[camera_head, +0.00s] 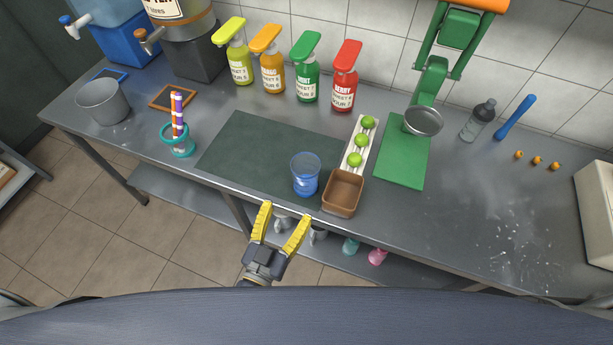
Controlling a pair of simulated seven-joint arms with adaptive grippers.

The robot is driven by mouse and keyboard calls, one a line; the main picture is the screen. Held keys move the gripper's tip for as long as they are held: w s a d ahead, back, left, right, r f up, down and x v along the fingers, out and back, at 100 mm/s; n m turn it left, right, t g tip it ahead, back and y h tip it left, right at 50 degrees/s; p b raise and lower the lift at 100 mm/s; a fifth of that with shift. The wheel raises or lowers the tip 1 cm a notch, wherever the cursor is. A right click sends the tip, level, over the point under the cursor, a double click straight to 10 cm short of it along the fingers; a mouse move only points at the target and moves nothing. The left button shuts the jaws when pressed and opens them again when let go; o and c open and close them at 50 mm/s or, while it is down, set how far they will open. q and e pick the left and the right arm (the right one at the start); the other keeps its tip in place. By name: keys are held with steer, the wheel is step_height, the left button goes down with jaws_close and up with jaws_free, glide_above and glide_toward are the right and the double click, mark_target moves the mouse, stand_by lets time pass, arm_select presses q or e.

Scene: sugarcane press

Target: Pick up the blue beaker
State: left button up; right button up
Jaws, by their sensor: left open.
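The blue beaker (305,174) is see-through and stands upright on the dark green mat (262,146), near the mat's front right part. My left gripper (282,214) has yellow fingers spread apart, with nothing between them. It is in front of the counter's front edge, below and a little left of the beaker in the picture, and apart from it. My right gripper does not show.
A brown box (343,193) stands close to the right of the beaker, with a white tray (350,168) of limes behind it. A green press (402,165) stands further right. Syrup bottles (306,82) line the back. The mat left of the beaker is clear.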

mark_target(310, 164)
arm_select(q)
steer(key=shift+x, duration=6.25)
steer(key=shift+d, duration=0.1)
steer(key=shift+c, duration=0.2)
steer(key=c, duration=0.8)
